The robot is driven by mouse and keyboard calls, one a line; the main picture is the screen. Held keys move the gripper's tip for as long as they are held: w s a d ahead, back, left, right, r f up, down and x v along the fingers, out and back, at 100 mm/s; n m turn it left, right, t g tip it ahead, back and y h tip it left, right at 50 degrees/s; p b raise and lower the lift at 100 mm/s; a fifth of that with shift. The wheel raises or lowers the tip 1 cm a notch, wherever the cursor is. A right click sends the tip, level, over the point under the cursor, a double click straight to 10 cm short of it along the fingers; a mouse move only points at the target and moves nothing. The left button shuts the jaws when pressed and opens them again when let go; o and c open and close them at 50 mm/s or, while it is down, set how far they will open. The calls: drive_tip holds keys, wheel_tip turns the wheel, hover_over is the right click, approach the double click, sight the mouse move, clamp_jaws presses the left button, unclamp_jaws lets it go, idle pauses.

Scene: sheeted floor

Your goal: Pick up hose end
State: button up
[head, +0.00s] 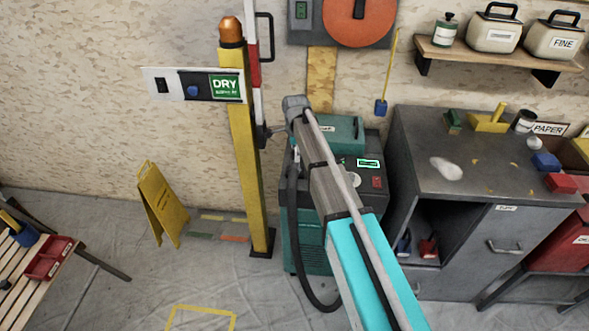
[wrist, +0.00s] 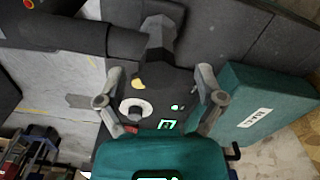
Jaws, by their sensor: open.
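My gripper (wrist: 160,76) is open in the wrist view, with its two grey fingers spread apart and nothing seen between their tips. A dark tapered piece that looks like the hose end (wrist: 160,38) lies just beyond the fingertips, joined to a thick black tube at upper left. I cannot tell if the gripper touches it. In the head view the black hose (head: 292,215) hangs down the left side of the teal machine (head: 308,244) and curves along the floor. My arm hides part of the machine and the hose's upper end.
A yellow post (head: 246,160) stands close left of the machine, and a grey cabinet (head: 455,165) stands to its right. A teal box (head: 345,132) sits behind the control panel. A yellow floor sign (head: 160,205) stands at left. Floor in front is mostly clear.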

sight(295, 164)
drive_tip(key=shift+f+b, duration=2.05)
drive_tip(key=shift+f, duration=0.2)
clamp_jaws()
